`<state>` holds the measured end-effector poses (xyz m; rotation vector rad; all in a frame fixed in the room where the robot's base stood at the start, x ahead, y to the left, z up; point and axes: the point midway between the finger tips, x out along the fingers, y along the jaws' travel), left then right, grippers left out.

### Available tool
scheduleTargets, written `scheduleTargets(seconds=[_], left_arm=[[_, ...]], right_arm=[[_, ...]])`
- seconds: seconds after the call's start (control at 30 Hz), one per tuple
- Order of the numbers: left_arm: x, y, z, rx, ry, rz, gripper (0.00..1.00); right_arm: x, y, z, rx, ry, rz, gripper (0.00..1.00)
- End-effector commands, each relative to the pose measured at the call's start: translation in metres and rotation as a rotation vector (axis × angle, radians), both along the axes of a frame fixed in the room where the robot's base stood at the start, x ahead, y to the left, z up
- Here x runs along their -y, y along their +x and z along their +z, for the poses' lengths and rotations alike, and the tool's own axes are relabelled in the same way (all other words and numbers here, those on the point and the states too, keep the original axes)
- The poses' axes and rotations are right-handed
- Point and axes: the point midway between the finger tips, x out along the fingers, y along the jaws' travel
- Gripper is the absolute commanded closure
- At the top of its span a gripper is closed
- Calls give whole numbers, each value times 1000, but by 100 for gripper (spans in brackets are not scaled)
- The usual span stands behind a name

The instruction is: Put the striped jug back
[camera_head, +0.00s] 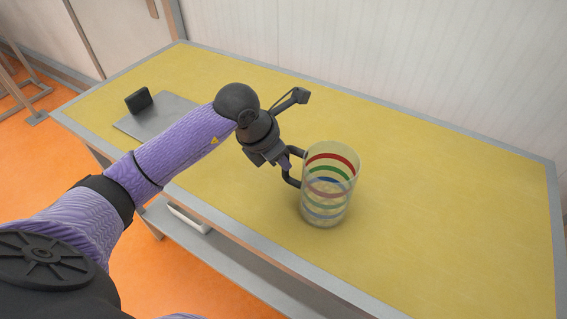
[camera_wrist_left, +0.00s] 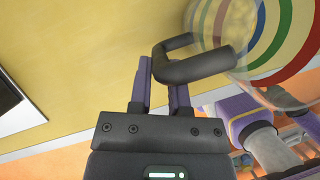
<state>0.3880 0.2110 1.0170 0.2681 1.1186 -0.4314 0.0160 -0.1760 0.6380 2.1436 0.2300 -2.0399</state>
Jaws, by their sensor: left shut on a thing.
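The striped jug (camera_head: 332,187) is a clear cylinder with red, green and blue bands and a dark handle. It stands upright at the middle of the yellow table (camera_head: 430,190); I cannot tell whether its base touches the top. My left gripper (camera_head: 286,162) is shut on the handle, on the jug's left side. In the left wrist view the fingers (camera_wrist_left: 162,82) lie on either side of the dark handle (camera_wrist_left: 195,66), and the jug's striped wall (camera_wrist_left: 270,40) is at the upper right. My right gripper is not in view.
A flat grey board (camera_head: 168,108) lies at the table's far left, with a small black block (camera_head: 138,100) at its left end. A grey rim edges the table, and a wall stands behind it. The yellow top right of the jug is clear.

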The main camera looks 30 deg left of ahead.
Motion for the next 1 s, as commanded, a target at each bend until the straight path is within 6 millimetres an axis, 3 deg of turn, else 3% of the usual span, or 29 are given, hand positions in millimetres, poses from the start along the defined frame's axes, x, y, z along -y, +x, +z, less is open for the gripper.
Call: scheduleTargets(seconds=[0.33, 0.37, 0.5, 0.77, 0.87, 1.0], left_arm=[[0, 0, -8, 2, 0, 0, 100], [0, 0, -7, 1, 0, 0, 71], [0, 0, -6, 1, 0, 0, 42], [0, 0, -5, 1, 0, 0, 42], [-2, -2, 6, 3, 2, -1, 42], [-10, -16, 41, 6, 5, 0, 42]], right_arm=[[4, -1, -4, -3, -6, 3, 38], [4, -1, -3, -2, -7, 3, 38], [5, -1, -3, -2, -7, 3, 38], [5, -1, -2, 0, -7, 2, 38], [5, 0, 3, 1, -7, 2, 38], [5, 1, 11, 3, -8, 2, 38]])
